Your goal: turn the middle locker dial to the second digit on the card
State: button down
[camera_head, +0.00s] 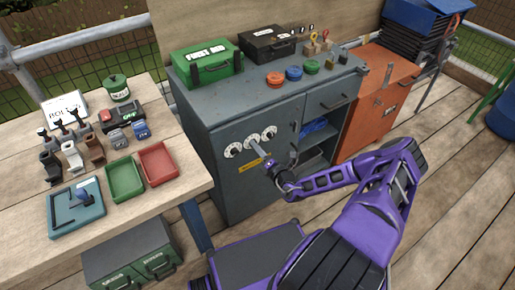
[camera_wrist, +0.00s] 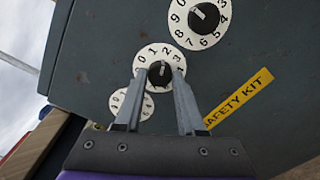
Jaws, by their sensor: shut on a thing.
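The grey locker (camera_head: 222,180) has three white numbered dials with black knobs on its front. The middle dial (camera_wrist: 164,50) shows between my fingers in the wrist view, with 0, 1, 2 and 3 readable along its upper rim. My gripper (camera_wrist: 159,75) is shut on its black knob (camera_wrist: 158,73). In the head view my gripper (camera_head: 261,150) reaches the dial row from the right and partly covers it. A second dial (camera_wrist: 182,20) is at the upper right, and another dial (camera_wrist: 120,101) is partly hidden behind a finger. A white card (camera_head: 66,103) stands on the table; its writing is unreadable.
A yellow "SAFETY KIT" label (camera_wrist: 240,99) is below the dials. A green first-aid box (camera_head: 210,66), a black case (camera_head: 268,46) and coloured buttons stand on the locker top. The wooden table (camera_head: 150,205) with trays and tools is left; an orange cabinet (camera_head: 372,105) is right.

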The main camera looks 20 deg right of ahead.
jog(key=shift+m, duration=0.4)
jog(key=c, duration=0.5)
grip_release()
jog(key=shift+s, duration=0.1)
jog(key=s+d, duration=0.3)
jog(key=s, duration=1.4)
jog(key=shift+r+p, duration=0.3)
